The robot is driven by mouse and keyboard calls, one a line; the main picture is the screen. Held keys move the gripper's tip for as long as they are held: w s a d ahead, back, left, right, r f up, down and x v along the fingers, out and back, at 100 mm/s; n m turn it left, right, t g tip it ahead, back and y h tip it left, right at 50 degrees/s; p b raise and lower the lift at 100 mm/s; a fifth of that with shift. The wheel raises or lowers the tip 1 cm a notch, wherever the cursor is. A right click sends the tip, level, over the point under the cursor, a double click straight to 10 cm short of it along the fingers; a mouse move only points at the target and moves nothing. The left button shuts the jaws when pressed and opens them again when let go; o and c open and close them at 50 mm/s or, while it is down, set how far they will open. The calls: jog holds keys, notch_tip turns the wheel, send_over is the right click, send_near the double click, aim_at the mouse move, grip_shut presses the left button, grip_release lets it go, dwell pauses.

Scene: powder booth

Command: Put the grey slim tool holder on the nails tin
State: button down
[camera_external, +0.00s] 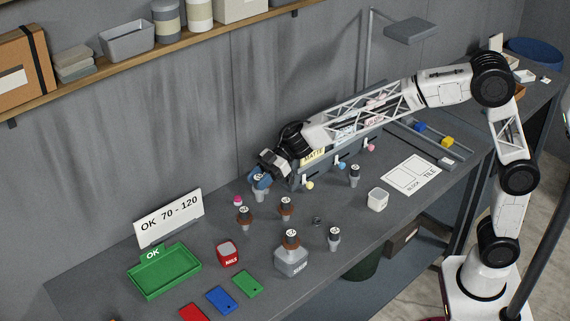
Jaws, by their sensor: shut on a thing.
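The red nails tin (228,258) stands on the bench right of the green tray, with nothing on its top. My gripper (261,178) is at the back middle of the bench, pointing down, shut on a tool holder (260,194) with a pale lower part. The fingers cover its upper part, so its type is unclear; I cannot tell whether it touches the bench. It is behind and right of the nails tin. Two grey slim-looking holders stand upright, one at front right (334,238) and one farther back (355,175).
Two brown-collared holders (244,218) (286,208) stand near my gripper. Another holder (291,240) is on the grey tin (291,264). The green tray (164,272), sign (170,217), coloured cards (221,299), white tin (377,201) and a rack (330,167) surround them.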

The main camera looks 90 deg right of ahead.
jog(key=w+a+f+n+g+y, duration=0.2)
jog(key=w+a+f, duration=0.4)
jog(key=w, duration=0.5)
jog(key=shift+a+n+g+y, duration=0.3)
jog(key=shift+a+n+g, duration=0.2)
jog(key=shift+n+g, duration=0.45)
jog(key=shift+f, duration=2.55)
jog(key=shift+f, duration=2.5)
jog(key=shift+f, duration=0.15)
jog(key=c, duration=0.8)
grip_release()
jog(key=shift+o, duration=0.2)
